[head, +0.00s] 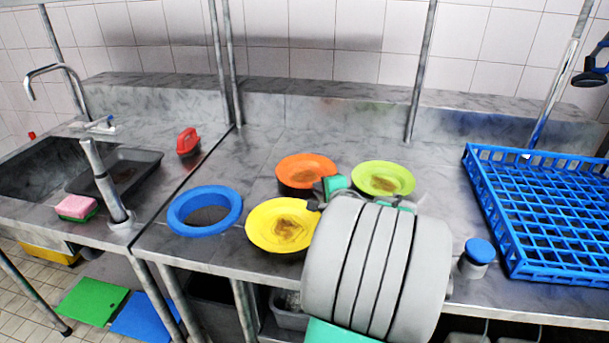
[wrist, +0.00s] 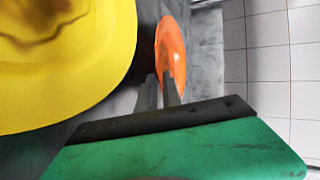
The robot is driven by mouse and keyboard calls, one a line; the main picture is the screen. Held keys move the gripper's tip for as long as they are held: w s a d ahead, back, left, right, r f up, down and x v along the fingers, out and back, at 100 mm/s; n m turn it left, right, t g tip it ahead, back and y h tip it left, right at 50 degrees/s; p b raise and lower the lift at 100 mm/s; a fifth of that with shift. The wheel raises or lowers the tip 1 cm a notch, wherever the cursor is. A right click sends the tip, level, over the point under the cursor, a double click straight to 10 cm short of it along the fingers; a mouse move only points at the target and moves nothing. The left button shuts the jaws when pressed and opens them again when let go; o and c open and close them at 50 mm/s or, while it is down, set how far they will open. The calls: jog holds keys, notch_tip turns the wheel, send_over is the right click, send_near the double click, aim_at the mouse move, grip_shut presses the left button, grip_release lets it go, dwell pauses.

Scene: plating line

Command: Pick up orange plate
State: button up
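The orange plate (head: 306,167) has a brown stain and lies on the steel counter, behind the yellow plate (head: 262,226). In the wrist view the orange plate (wrist: 172,45) appears as a narrow shape, with the yellow plate (wrist: 75,85) large at the left. My gripper (head: 334,186) is mostly hidden behind my grey arm; its teal part shows beside the orange plate's right edge. In the wrist view a thin grey finger of my gripper (wrist: 171,93) overlaps the orange plate's near end. Contact and finger opening cannot be made out.
A green plate (head: 383,174) lies right of the orange one. A blue ring (head: 181,222) is at the left, near a sink with a red-handled brush (head: 188,142) beside it. A blue rack (head: 488,205) and a blue-capped container (head: 479,252) are at the right. A wall stands behind.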

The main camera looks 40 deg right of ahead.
jog(key=x, duration=0.3)
jog(key=shift+w+d+f, duration=0.15)
grip_shut()
dwell(1.1)
